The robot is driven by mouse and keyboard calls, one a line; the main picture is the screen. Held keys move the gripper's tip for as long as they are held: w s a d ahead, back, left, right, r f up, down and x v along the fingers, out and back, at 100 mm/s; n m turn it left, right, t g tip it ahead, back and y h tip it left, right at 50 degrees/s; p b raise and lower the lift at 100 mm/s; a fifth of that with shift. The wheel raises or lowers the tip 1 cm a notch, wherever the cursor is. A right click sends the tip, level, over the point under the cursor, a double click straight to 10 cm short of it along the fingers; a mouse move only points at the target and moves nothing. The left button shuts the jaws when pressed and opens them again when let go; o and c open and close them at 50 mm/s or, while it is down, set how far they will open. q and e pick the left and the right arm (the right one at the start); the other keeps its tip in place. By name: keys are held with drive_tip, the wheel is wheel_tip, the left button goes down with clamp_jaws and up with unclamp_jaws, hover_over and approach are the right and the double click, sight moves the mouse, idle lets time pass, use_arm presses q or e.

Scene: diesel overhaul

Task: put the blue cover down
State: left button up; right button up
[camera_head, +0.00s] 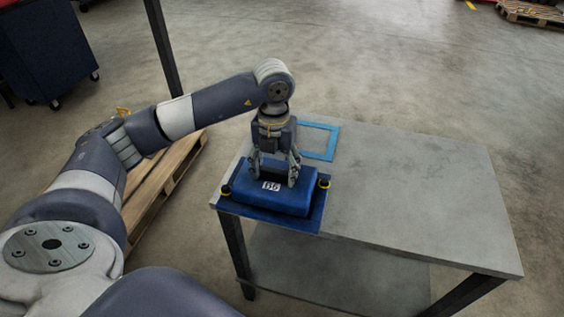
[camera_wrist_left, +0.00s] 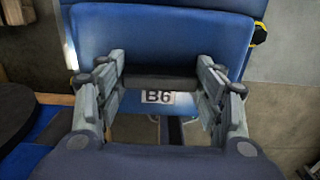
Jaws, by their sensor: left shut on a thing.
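The blue cover (camera_head: 270,201) is a flat blue block with a white B6 label and yellow-and-black knobs at its sides. In the head view it is at the table's left front corner, over a dark blue mat (camera_head: 308,218). I cannot tell whether it touches the mat. My left gripper (camera_head: 273,177) points down from above and is shut on the cover's dark handle. In the left wrist view the handle lies between the fingers (camera_wrist_left: 160,88), with the blue cover (camera_wrist_left: 160,40) around it. My right gripper is not in view.
The grey table (camera_head: 420,200) is bare to the right. A light blue square frame (camera_head: 333,142) lies behind the gripper. A wooden pallet (camera_head: 160,190) is on the floor left of the table. A dark post (camera_head: 163,45) and a dark blue cabinet (camera_head: 45,50) stand further back.

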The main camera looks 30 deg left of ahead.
sight(282, 164)
use_arm(q)
drive_tip(key=w, duration=0.2)
drive_tip(key=w+a+p, duration=0.1)
drive_tip(key=w, duration=0.1)
drive_tip(key=shift+w+f, duration=0.15)
drive_tip(key=shift+w, duration=0.15)
wheel_tip(282, 164, down, 3)
drive_tip(key=shift+r+p, duration=0.2)
drive_tip(key=shift+p, duration=0.6)
drive_tip(key=shift+f, duration=0.5)
drive_tip(key=shift+f, duration=0.1)
drive_tip(key=o, duration=1.3)
drive_tip(key=shift+s, duration=0.1)
drive_tip(key=shift+c, duration=0.2)
